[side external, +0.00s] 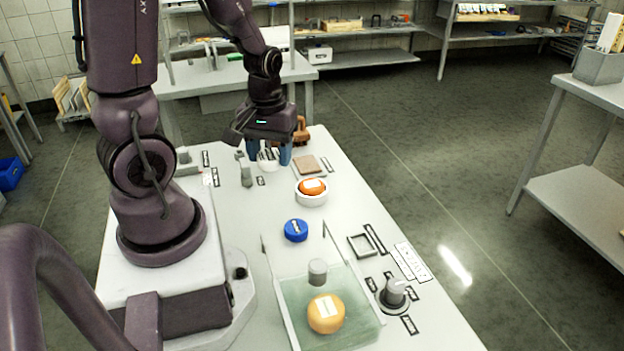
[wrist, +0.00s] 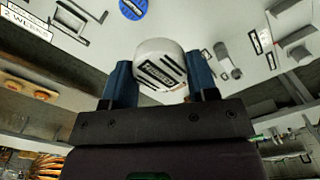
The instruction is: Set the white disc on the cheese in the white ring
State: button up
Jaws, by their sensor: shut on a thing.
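My gripper (side external: 270,158) is at the far end of the table, its blue fingers shut on the white disc (side external: 267,164). In the wrist view the white disc (wrist: 160,65), with a dark-framed label and dark marks, sits between the fingertips (wrist: 158,85). I cannot tell whether it touches the table. An orange cheese (side external: 306,189) with a white label on top sits in the white ring (side external: 311,201), to the right of and nearer than my gripper. No disc is on that cheese.
A blue disc (side external: 296,230) lies nearer on the table. A brown square block (side external: 309,165) lies behind the ring. A grey upright piece (side external: 246,176) stands left of my gripper.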

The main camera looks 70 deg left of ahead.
jog(key=w+a+f, duration=0.4)
jog(key=w+a, duration=0.1)
jog(key=w, duration=0.2)
send_over(312, 183)
jog(key=f, duration=0.4)
jog(key=shift+s+d+f, duration=0.25)
jog(key=shift+s+d, duration=0.1)
jog(key=shift+s, duration=0.05)
jog(key=shift+w+a+f, duration=0.1)
jog(key=shift+w+f, duration=0.05)
jog(key=shift+f, duration=0.1)
jog(key=shift+w+a+f, duration=0.1)
jog(key=shift+w+f, duration=0.05)
jog(key=shift+f, duration=0.75)
jog(key=shift+w+a+f, duration=0.1)
jog(key=shift+f, duration=0.8)
jog(key=shift+f, duration=0.1)
jog(key=o, duration=0.9)
